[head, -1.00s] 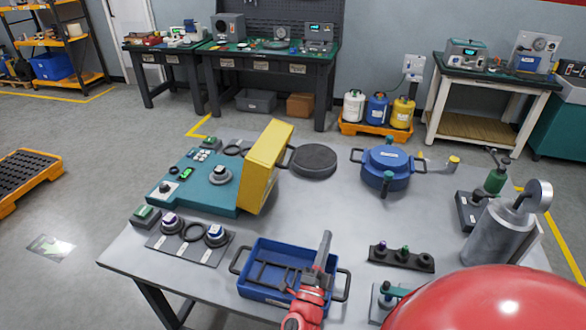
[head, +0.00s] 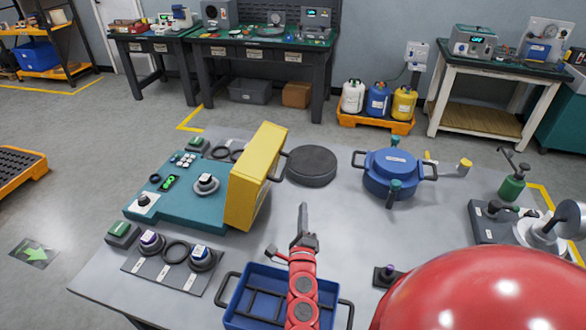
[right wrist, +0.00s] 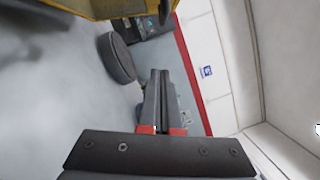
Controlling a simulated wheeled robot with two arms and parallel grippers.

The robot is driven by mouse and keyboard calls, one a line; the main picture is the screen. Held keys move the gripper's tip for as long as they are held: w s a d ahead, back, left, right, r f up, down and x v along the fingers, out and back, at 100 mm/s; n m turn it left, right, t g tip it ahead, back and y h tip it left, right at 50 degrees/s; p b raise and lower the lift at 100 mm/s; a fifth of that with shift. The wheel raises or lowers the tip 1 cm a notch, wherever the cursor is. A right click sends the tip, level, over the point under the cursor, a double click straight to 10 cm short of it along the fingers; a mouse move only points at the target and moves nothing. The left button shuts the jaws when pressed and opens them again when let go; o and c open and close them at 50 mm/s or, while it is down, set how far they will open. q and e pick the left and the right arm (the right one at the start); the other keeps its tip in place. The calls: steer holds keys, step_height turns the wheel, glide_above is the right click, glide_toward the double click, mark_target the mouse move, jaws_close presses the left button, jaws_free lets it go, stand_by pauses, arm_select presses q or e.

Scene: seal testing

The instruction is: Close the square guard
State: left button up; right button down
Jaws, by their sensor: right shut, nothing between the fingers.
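The square guard (head: 253,176) is a yellow box-like cover standing upright, tilted open, at the right edge of the teal panel (head: 160,213). A dark handle sticks out from its right side. The guard also shows at the top of the right wrist view (right wrist: 105,8). My right gripper (head: 303,208) is shut and empty, to the right of the guard and in front of the black round disc (head: 311,166), apart from both. Its fingers are together in the right wrist view (right wrist: 160,75). My left gripper is not in view.
A blue tray (head: 227,315) lies under my right arm. A blue lidded pot (head: 391,174) stands right of the disc. A plate (head: 140,265) with knobs and a ring lies in front of the panel. The grey tabletop (head: 345,235) is clear around the gripper.

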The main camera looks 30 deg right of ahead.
steer(key=w+d+r+p, duration=0.2)
steer(key=w+d+r, duration=0.1)
steer(key=w, duration=0.7)
steer(key=shift+w+d+p, duration=0.3)
steer(key=shift+w+p, duration=0.05)
steer(key=shift+r, duration=0.1)
